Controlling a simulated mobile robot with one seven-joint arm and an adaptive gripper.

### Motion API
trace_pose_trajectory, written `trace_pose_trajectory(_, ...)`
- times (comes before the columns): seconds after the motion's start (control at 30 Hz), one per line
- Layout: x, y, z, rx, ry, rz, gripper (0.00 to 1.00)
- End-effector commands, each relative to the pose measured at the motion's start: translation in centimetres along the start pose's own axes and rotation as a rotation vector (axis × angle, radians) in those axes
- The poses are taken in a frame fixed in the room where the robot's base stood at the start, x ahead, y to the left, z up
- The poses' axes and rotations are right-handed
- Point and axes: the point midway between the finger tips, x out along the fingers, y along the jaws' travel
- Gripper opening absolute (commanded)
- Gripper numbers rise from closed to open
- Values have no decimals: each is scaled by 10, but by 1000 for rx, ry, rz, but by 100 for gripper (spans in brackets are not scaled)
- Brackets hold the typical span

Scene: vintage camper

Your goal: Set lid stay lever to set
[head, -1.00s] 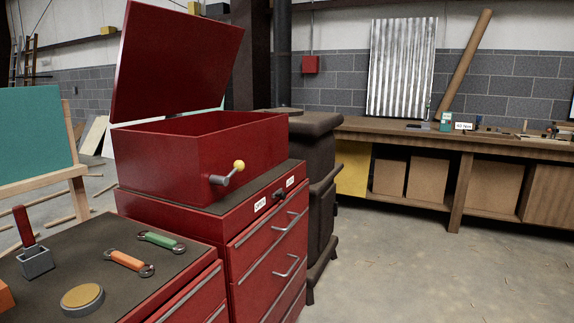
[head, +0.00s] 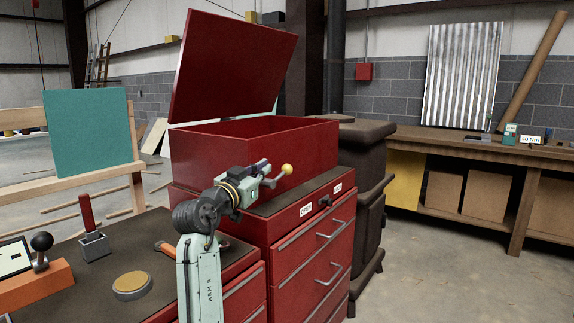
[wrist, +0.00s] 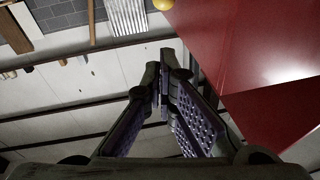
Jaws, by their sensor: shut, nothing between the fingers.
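A red chest (head: 225,147) stands with its lid (head: 232,62) raised and tilted back. A grey crank lever with a yellow ball knob (head: 287,170) sticks out from its front. Below, a small black knob (head: 325,201) sits between two white labels, a left one (head: 306,210) and a right one (head: 337,188), too small to read surely. I cannot tell which of the two is the lid stay lever. My gripper (head: 270,181) is shut and empty, close to the left of the crank. In the wrist view, the shut fingertips (wrist: 164,72) point toward the yellow knob (wrist: 163,4), apart from it.
The chest sits on a red drawer cabinet (head: 312,258) with several handles. A lower cabinet top at left holds a yellow-topped disc (head: 132,282), a red-handled tool (head: 87,212) and a partly hidden wrench (head: 166,247). A dark stove (head: 362,175) stands right. The floor at right is clear.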

Motion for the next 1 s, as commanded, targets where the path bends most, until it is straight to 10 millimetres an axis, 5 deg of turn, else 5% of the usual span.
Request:
trace_pose_trajectory(0.4, 85, 0, 4, -4, -3, 1, 0)
trace_pose_trajectory(1.0, 105, 0, 28, 1, 2, -2, 0)
